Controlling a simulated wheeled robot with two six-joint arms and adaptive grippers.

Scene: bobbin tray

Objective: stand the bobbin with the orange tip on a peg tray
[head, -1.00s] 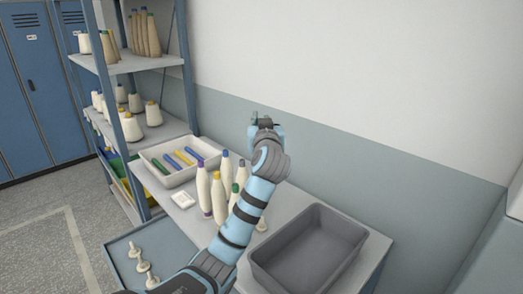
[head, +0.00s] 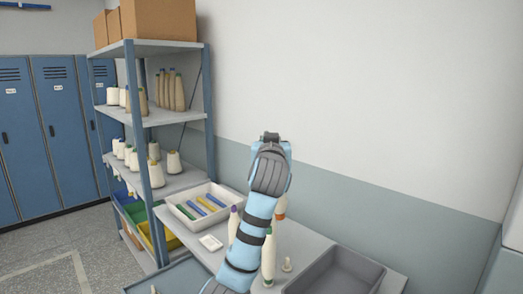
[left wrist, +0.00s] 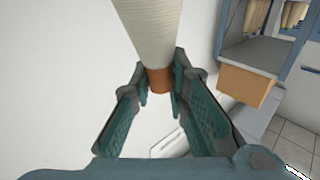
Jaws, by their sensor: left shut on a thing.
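My left gripper (head: 271,137) is raised in front of the wall in the head view. The left wrist view shows its fingers (left wrist: 160,88) closed around the orange tip (left wrist: 159,80) of a pale, ribbed bobbin (left wrist: 150,30). The bobbin's body widens away from the fingers and runs out of the picture. In the head view my arm hides most of what is below the gripper. A pale shape above an orange patch (head: 281,215) shows beside the arm; I cannot tell whether it is the held bobbin. The blue-grey peg tray (head: 180,277) is partly visible at lower left.
A purple-tipped bobbin (head: 233,222) and a green-tipped one (head: 268,258) stand on the table by my arm. A small pale peg (head: 287,264) is nearby. A grey bin (head: 345,270) is at right, a white tray (head: 178,212) and shelf rack (head: 145,130) at left.

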